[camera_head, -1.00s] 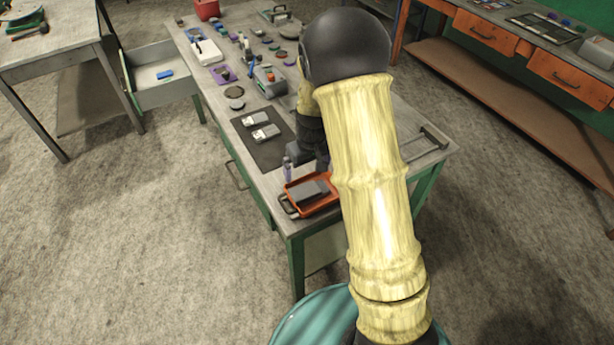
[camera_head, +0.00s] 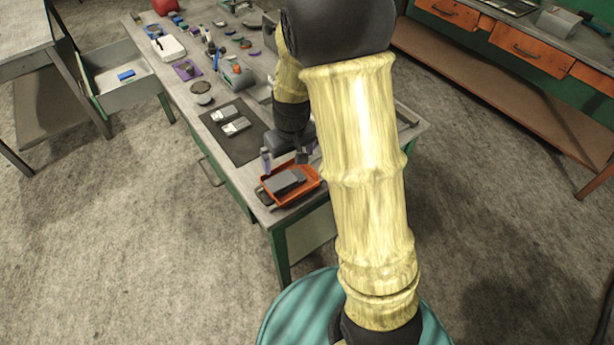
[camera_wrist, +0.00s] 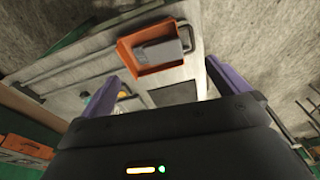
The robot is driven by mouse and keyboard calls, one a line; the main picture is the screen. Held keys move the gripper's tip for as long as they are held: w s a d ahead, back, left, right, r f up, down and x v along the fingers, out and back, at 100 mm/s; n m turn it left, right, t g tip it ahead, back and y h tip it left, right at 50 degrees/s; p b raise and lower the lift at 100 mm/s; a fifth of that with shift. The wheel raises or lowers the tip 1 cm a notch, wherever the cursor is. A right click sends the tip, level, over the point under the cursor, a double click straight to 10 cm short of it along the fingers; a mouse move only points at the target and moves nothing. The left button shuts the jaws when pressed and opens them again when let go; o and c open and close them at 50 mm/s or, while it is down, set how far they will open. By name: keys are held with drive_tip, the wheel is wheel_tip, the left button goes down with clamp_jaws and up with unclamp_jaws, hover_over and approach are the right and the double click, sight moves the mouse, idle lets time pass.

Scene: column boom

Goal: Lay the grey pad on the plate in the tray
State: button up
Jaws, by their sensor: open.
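The orange tray (camera_head: 309,184) stands at the near end of the long bench. A grey slab (camera_head: 285,181) lies inside it, with a darker edge showing around it. I cannot tell pad from plate there. The tray (camera_wrist: 128,52) and the slab (camera_wrist: 160,52) also show at the top of the wrist view. My gripper (camera_head: 285,158) is open and empty, just behind and above the tray. Its purple-grey fingers stand wide apart in the wrist view, with nothing between them. My arm hides part of the bench to the right of the tray.
A dark mat (camera_head: 247,148) with two light grey blocks (camera_head: 232,119) lies behind the tray. Several small items and a white box (camera_head: 168,47) fill the bench's far end. An open drawer (camera_head: 124,88) juts out at left. The floor in front is clear.

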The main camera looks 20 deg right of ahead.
drive_tip(key=s+r+m, duration=0.1)
drive_tip(key=s+r, duration=0.1)
drive_tip(key=s, duration=0.5)
drive_tip(key=s+d+r+m+t, duration=0.1)
drive_tip(key=s+r, duration=0.2)
drive_tip(key=s, duration=0.4)
drive_tip(key=shift+s+d+r+m, duration=0.15)
drive_tip(key=shift+d+r+m, duration=0.05)
drive_tip(key=shift+d+m, duration=0.1)
